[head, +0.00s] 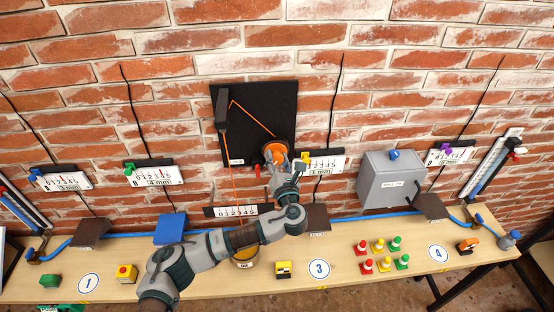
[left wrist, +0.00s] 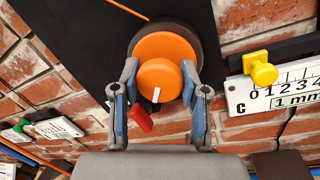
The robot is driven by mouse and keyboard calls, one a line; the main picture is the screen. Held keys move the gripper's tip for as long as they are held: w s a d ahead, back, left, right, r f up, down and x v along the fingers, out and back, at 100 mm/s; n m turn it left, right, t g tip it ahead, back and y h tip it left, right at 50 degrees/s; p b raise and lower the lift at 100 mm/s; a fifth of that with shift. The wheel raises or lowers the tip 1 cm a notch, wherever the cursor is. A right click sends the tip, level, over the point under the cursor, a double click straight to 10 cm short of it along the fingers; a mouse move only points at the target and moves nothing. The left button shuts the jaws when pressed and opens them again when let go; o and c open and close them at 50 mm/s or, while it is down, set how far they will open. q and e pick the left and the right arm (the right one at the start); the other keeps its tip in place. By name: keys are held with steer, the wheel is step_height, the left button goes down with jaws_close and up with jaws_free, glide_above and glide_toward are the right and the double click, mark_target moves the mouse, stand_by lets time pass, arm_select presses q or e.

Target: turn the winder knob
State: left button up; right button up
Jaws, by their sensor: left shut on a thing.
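The orange winder knob (head: 276,151) is on the lower right of a black panel (head: 268,103) on the brick wall. In the left wrist view the knob (left wrist: 159,80) has a white mark at its lower edge, with a larger orange disc behind it. My left gripper (head: 282,163) reaches up to it; its two blue-padded fingers (left wrist: 159,88) are shut on the knob from both sides. An orange cord (head: 232,150) runs from the knob over a dark arm on the panel and down. A red lever (left wrist: 140,118) sits just below the knob. My right gripper is not in view.
White scale plates with colored sliders line the wall, one (head: 325,164) close right of the knob. A grey box (head: 391,179) is mounted further right.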

arm_select(q)
steer(key=m, duration=0.2)
steer(key=m+h, duration=0.1)
steer(key=m, duration=0.4)
steer(key=shift+f+t, duration=0.25)
steer(key=shift+t, duration=0.05)
steer(key=m+h, duration=0.1)
steer(key=m, duration=0.4)
steer(key=shift+s+f+m, duration=0.1)
steer(key=shift+m, duration=0.2)
steer(key=o, duration=1.2)
steer(key=shift+c, duration=0.2)
steer(key=shift+w+d, duration=0.15)
steer(key=shift+w, duration=0.05)
